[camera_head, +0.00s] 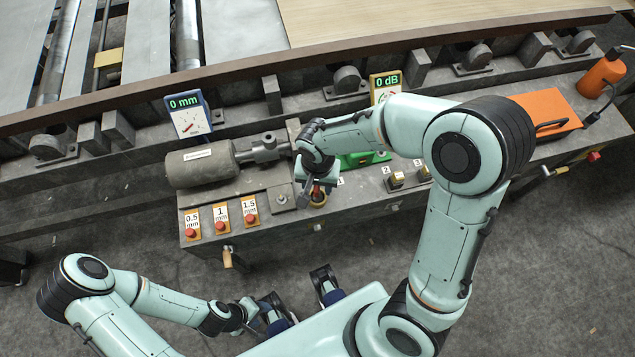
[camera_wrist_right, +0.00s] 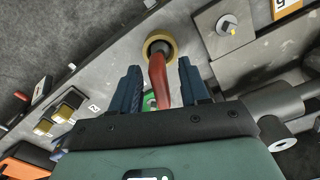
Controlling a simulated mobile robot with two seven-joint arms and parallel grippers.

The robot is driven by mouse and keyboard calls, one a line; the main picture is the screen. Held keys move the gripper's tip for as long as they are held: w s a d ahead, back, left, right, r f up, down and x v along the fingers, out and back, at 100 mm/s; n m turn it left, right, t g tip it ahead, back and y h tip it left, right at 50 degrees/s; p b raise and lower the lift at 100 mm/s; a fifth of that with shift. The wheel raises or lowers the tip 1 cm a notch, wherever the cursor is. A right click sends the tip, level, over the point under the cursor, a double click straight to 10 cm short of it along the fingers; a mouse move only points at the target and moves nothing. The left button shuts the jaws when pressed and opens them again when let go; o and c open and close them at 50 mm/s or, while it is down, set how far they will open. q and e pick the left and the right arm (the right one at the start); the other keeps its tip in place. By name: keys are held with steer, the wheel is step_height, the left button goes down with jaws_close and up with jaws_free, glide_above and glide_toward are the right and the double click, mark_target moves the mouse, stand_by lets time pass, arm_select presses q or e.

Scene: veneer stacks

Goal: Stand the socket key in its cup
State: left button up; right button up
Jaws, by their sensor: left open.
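The red-handled socket key (camera_wrist_right: 158,82) has its dark end in the brass-coloured ring of the cup (camera_wrist_right: 169,42) in the right wrist view. In the head view the cup (camera_head: 319,201) sits at the bench's front edge, with a bit of the red key (camera_head: 317,189) showing above it. My right gripper (camera_wrist_right: 158,80) is open, its dark blue fingers on either side of the red handle, with gaps on both sides. It also shows over the cup in the head view (camera_head: 317,184). The handle's upper end is hidden by the gripper. My left gripper (camera_head: 300,300) is open and empty, low in front of the bench.
Left of the cup are a bolt head (camera_head: 281,199), a grey motor (camera_head: 200,164) and red buttons (camera_head: 221,225). Right of it are numbered brass switches (camera_head: 395,181) and an orange panel (camera_head: 530,105). Two gauges read 0 mm (camera_head: 187,114) and 0 dB (camera_head: 386,83).

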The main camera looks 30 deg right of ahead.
steer(key=shift+r, duration=0.1)
steer(key=shift+r, duration=0.2)
step_height(320, 180, up, 12)
steer(key=p, duration=0.2)
steer(key=shift+f, duration=0.15)
stand_by(0.6)
